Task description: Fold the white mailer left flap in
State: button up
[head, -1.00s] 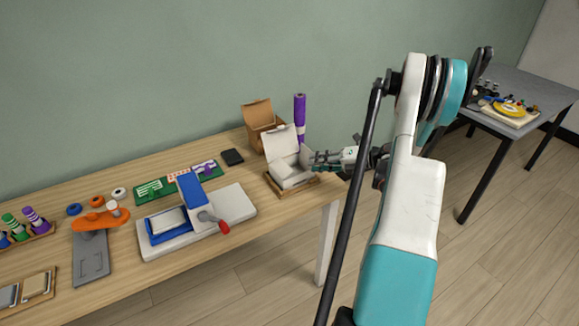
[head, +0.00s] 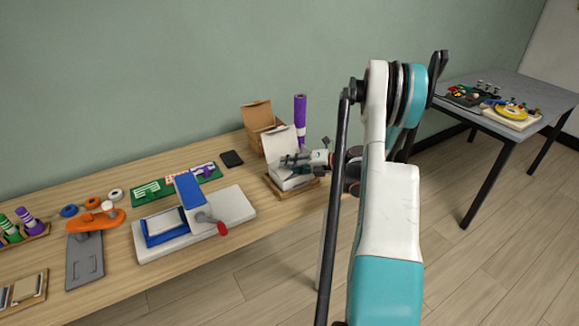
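The white mailer (head: 279,142) stands on a wooden base (head: 277,191) near the right end of the workbench. Its lid is raised at the back. My gripper (head: 284,160) reaches in from the right, with its dark fingers over or in the mailer's opening. The fingers and wrist cover part of the mailer's inside and its right side. The left flap is too small to make out, and I cannot tell whether the fingers touch it. The finger gap is also too small to read.
A brown cardboard box (head: 257,117) and a purple roll (head: 300,112) stand just behind the mailer. A blue and white press with a red-tipped handle (head: 190,200) stands to the left. A black flat item (head: 231,158) lies between. Bare wood shows along the front edge.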

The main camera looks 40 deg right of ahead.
grip_shut()
jog(key=shift+d+f+m+t+y+b, duration=0.15)
jog(key=shift+f+m+t+y+b, duration=0.2)
jog(key=shift+b, duration=0.5)
jog(key=shift+r, duration=0.1)
grip_release()
jog(key=shift+s, duration=0.1)
